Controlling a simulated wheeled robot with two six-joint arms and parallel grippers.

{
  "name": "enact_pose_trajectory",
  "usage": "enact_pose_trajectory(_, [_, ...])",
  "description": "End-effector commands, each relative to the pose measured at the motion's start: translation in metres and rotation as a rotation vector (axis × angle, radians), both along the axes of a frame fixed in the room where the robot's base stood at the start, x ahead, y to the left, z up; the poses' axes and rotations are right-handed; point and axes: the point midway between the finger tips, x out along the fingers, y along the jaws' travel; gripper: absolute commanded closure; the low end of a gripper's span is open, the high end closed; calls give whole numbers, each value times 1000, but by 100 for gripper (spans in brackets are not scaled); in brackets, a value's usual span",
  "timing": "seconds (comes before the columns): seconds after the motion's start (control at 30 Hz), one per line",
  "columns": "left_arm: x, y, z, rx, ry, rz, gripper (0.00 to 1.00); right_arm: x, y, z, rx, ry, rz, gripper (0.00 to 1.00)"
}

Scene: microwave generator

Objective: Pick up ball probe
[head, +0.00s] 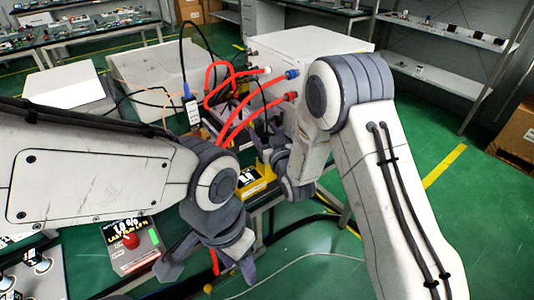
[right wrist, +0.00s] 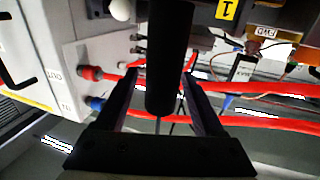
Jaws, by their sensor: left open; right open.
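In the right wrist view, a thick black cylinder, which looks like the ball probe's handle (right wrist: 170,55), reaches down between the fingers of my right gripper (right wrist: 159,80). A thin dark cable hangs from its lower end. The fingers stand apart on either side of it, with gaps showing. No ball tip can be made out. In the head view my right gripper (head: 272,160) is beside the generator's front, partly hidden by its wrist, and the probe is hard to tell there. My left gripper (head: 212,268) is open and empty, low in the middle.
The white generator box (head: 310,48) has thick red hoses (head: 240,122) on its front, close to my right gripper. A yellow-framed meter (head: 250,178) lies between my grippers. A control box with a red button (head: 131,241) is at lower left. Green floor is open at right.

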Motion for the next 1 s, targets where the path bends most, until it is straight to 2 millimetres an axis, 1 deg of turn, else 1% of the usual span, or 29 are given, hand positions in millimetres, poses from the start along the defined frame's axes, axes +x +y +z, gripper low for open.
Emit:
enact_pose_trajectory(0.23, [0, 0, 0, 0, 0, 0, 50, 2, 1, 0, 0, 1, 0, 30])
enact_pose_trajectory(0.27, [0, 0, 0, 0, 0, 0, 50, 2, 1, 0, 0, 1, 0, 38])
enact_pose_trajectory(0.3, [0, 0, 0, 0, 0, 0, 50, 2, 1, 0, 0, 1, 0, 53])
enact_pose_trajectory(0.37, [0, 0, 0, 0, 0, 0, 50, 2, 1, 0, 0, 1, 0, 76])
enact_pose_trajectory(0.4, [0, 0, 0, 0, 0, 0, 50, 2, 1, 0, 0, 1, 0, 91])
enact_pose_trajectory(0.43, [0, 0, 0, 0, 0, 0, 50, 2, 1, 0, 0, 0, 0, 100])
enact_pose_trajectory(1.0, [0, 0, 0, 0, 0, 0, 50, 2, 1, 0, 0, 0, 0, 100])
